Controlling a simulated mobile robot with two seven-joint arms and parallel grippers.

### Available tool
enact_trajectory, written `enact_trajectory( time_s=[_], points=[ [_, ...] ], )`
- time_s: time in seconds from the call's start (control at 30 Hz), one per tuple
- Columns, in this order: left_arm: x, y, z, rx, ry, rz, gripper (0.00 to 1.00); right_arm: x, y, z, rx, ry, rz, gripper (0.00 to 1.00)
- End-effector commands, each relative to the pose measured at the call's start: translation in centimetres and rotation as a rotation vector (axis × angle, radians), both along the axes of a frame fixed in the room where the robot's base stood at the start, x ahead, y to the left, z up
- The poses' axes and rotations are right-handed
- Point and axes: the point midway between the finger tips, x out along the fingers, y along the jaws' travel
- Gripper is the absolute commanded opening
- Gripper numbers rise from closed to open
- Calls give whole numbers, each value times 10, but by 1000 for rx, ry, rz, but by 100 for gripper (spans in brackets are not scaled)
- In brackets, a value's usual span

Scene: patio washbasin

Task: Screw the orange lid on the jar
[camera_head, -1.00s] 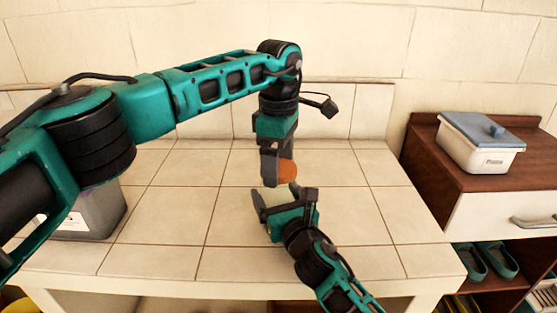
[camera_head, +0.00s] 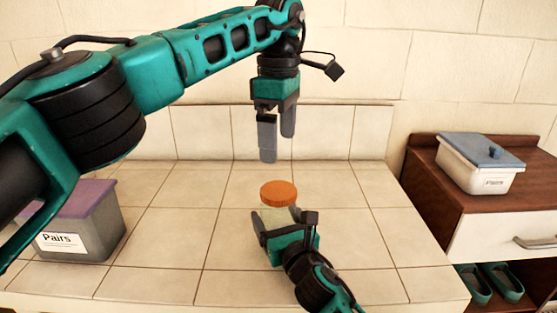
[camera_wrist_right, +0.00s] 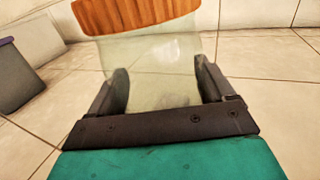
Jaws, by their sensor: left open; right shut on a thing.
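The orange lid (camera_head: 279,193) sits on top of the pale, see-through jar (camera_head: 277,217) on the tiled counter. In the right wrist view the lid (camera_wrist_right: 133,14) shows as a ribbed orange band at the top edge, over the jar's glass (camera_wrist_right: 150,70). I cannot tell how tight it is. My right gripper (camera_head: 283,232) is shut around the jar's body, with one finger on each side; its fingers also show in the right wrist view (camera_wrist_right: 163,92). My left gripper (camera_head: 277,149) is open and empty, pointing down above the lid, clear of it.
A grey bin with a purple lid and a "Pairs" label (camera_head: 75,226) stands at the left of the counter. A white box with a blue lid (camera_head: 480,165) sits on the brown cabinet (camera_head: 434,168) at the right. The tiles around the jar are clear.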

Motion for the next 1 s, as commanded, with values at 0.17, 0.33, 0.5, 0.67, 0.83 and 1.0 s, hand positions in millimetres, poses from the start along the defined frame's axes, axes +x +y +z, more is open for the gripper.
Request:
enact_trajectory(
  time_s=[0.17,0.33,0.5,0.67,0.83,1.0],
  points=[
    [0,0,14,0,1,0,100,0,0,-1,0,1,-1,0],
    [0,0,17,0,1,-2,100,0,0,-1,0,1,-1,0],
    [0,0,16,0,1,-1,100,0,0,-1,0,1,-1,0],
    [0,0,16,0,1,-1,100,0,0,-1,0,1,0,96],
    [0,0,16,0,1,-1,100,0,0,0,0,1,0,100],
    [0,0,17,0,1,-1,100,-3,-1,0,0,1,0,100]
  ],
)
